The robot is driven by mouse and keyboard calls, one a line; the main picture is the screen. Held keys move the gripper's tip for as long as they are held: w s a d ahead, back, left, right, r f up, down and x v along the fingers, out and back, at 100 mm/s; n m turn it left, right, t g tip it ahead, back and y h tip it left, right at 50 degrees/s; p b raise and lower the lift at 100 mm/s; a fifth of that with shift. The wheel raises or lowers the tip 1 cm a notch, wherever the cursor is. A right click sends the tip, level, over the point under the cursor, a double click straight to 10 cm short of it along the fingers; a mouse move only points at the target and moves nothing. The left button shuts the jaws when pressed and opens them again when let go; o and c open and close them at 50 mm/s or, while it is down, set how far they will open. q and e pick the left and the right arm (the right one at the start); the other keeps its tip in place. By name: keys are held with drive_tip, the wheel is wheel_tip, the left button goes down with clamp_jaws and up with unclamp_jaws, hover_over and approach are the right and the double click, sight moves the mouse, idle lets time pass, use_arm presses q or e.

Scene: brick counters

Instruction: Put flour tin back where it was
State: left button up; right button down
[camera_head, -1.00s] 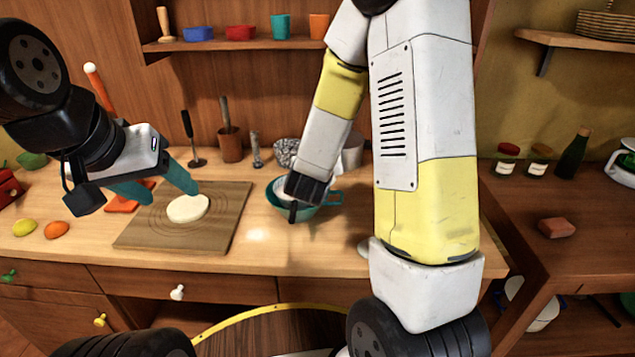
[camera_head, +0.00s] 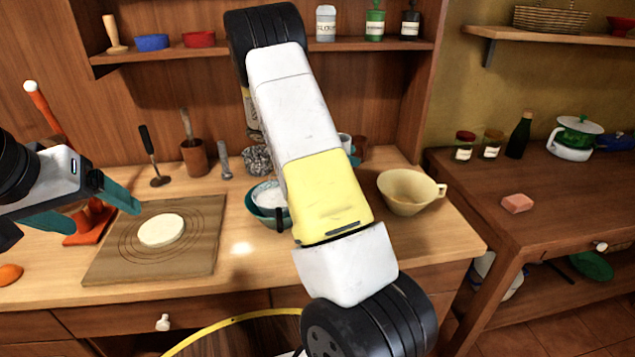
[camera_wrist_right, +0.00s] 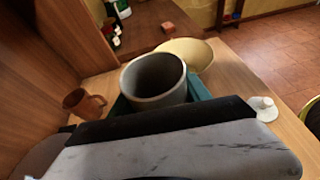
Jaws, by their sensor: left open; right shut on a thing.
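In the right wrist view a grey, round, open-topped tin (camera_wrist_right: 155,80), likely the flour tin, stands between the teal fingers of my right gripper (camera_wrist_right: 163,95), which is shut on it. In the head view my right arm hides most of the gripper. A pale bit of the tin (camera_head: 345,141) and a teal finger show just past the arm, at the back of the counter. I cannot tell whether the tin touches the counter. My left gripper (camera_head: 95,205) is open and empty, left of the dough on the board.
A cream bowl (camera_head: 408,192) stands right of my right arm. A brown mug (camera_wrist_right: 84,103) is near the tin. A teal bowl (camera_head: 268,203) and dough board (camera_head: 160,260) are left.

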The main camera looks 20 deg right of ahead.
wheel_tip(320, 180, down, 9)
idle(0.4)
drive_tip(key=shift+f, duration=0.15)
drive_tip(key=c, duration=0.5)
unclamp_jaws()
drive_tip(key=r+v, duration=0.1)
drive_tip(key=v, duration=1.1)
drive_tip(key=s+a+r+m+t+y, duration=0.3)
drive_tip(key=s+a+r+m+y, duration=0.1)
drive_tip(key=s, duration=0.5)
drive_tip(key=s+a+r+m+t+y, duration=0.4)
drive_tip(key=s+a+r+m+y, duration=0.1)
drive_tip(key=s, duration=0.4)
drive_tip(key=s+a+r+m+t+y, duration=0.3)
drive_tip(key=s+r+y, duration=0.3)
drive_tip(key=s+r, duration=0.2)
drive_tip(key=shift+s+a+r+m, duration=0.4)
drive_tip(key=shift+s+a+m, duration=0.1)
drive_tip(key=shift+a+m, duration=0.35)
